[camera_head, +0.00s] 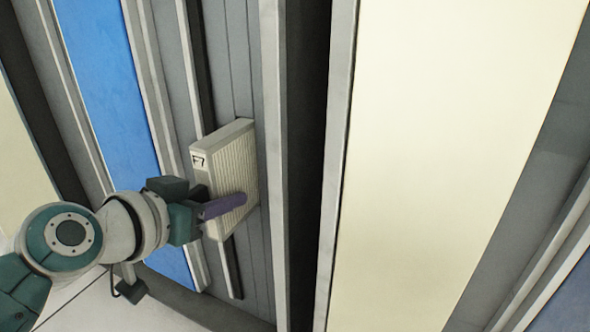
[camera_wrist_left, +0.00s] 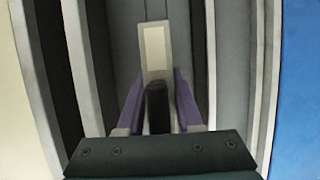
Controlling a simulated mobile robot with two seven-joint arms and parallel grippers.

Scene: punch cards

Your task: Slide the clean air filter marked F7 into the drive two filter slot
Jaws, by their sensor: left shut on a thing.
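The clean air filter (camera_head: 232,172) is a pale, thin box with a ribbed face, marked F7 on its narrow edge. It stands upright, slightly tilted in the picture, against the grey cabinet front. My left gripper (camera_head: 222,205) is shut on it from the left, one purple finger across the ribbed face. In the left wrist view the filter (camera_wrist_left: 155,48) shows edge-on beyond the purple fingers (camera_wrist_left: 158,100), with a dark block between them. A narrow dark vertical slot (camera_head: 198,70) runs above and below behind the filter. I cannot tell whether the filter has entered it. No drive label is readable.
A blue panel (camera_head: 105,70) stands left of the slot. A wide dark gap (camera_head: 306,130) and a large cream panel (camera_head: 440,150) are to the right. Grey vertical ribs project between them. Pale floor (camera_head: 90,305) shows at lower left.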

